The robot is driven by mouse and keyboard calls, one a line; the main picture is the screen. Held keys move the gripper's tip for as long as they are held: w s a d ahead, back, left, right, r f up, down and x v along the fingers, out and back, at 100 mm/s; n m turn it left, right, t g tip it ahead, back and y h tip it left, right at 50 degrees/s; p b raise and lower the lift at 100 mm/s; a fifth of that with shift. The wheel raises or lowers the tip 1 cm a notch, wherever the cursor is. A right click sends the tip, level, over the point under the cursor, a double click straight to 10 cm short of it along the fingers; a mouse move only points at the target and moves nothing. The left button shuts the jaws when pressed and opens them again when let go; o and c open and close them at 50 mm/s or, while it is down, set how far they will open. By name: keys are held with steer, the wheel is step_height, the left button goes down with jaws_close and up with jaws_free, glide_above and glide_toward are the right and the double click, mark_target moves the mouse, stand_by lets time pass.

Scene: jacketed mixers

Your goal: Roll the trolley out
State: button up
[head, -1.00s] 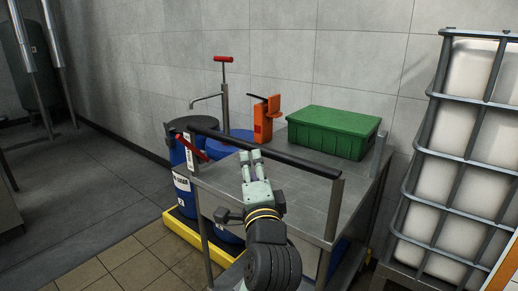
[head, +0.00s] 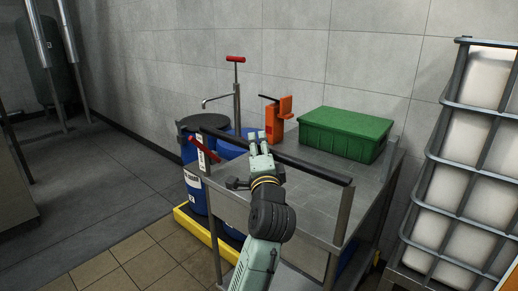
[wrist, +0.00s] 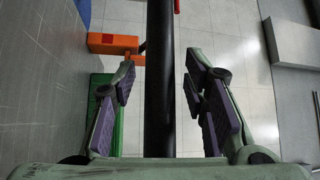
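The trolley is a grey steel table (head: 316,196) with a black push bar (head: 310,168) along its near side, beside the wall. The bar also runs down the middle of the wrist view (wrist: 159,90). My gripper (head: 259,143) is at the bar, left of its middle. In the wrist view my gripper (wrist: 160,88) is open, with one finger on each side of the bar and a gap on both sides. A green crate (head: 345,134) and an orange device (head: 278,118) stand on the trolley top. A red lever (head: 188,157) is at the trolley's left end.
Blue drums (head: 194,188) with a hand pump (head: 236,95) stand on a yellow spill pallet (head: 190,222) behind and left of the trolley. A caged white tank (head: 465,160) is close on the right. The floor (head: 110,225) at left is open.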

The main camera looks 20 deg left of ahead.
jaws_close()
stand_by(0.3)
stand_by(0.4)
